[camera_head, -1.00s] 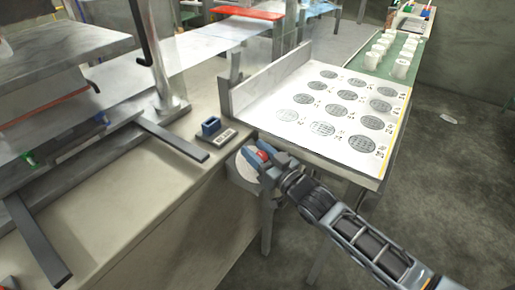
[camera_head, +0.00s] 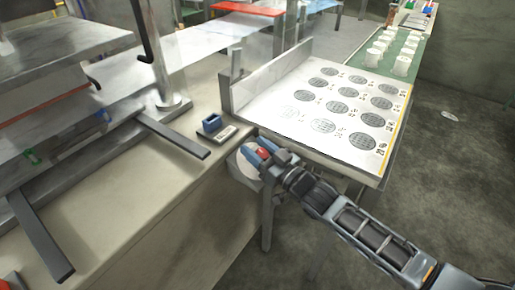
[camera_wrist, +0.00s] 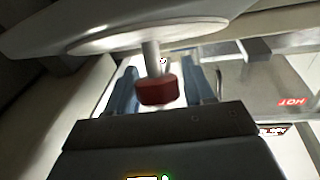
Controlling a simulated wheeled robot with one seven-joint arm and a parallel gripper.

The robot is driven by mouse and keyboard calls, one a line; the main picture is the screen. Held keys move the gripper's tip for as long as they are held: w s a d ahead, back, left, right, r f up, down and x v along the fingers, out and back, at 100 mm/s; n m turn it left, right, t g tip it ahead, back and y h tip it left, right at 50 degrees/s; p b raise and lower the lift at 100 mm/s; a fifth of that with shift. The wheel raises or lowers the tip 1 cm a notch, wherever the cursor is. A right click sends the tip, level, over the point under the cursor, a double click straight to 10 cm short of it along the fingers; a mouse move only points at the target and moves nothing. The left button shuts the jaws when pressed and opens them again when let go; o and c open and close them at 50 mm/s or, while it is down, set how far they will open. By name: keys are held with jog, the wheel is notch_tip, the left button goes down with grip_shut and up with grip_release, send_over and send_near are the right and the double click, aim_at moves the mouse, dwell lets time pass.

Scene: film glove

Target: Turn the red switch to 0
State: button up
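The red switch (camera_head: 263,153) is a small red knob on the side of the bench, beside a round white plate (camera_head: 247,159). In the wrist view the red knob (camera_wrist: 157,90) stands on a pale stem below the white disc (camera_wrist: 150,35). My gripper (camera_head: 258,151) is at the switch, with one blue finger on each side of it. In the wrist view my gripper (camera_wrist: 162,88) is open, with gaps visible between the knob and both fingers. The switch's markings and the 0 position cannot be made out.
A sloped white panel with dark round prints (camera_head: 310,122) lies right of the gripper. Metal bars and a press stand at left. Open floor lies at right.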

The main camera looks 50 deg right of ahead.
aim_at(266, 156)
jog(key=shift+o, duration=0.9)
jog(key=s, duration=0.4)
jog(key=s+a+f+b, duration=0.1)
jog(key=s, duration=0.1)
jog(key=shift+s, duration=0.4)
jog(key=shift+s+a+r, duration=0.1)
jog(key=shift+s+a, duration=0.05)
jog(key=shift+s, duration=0.3)
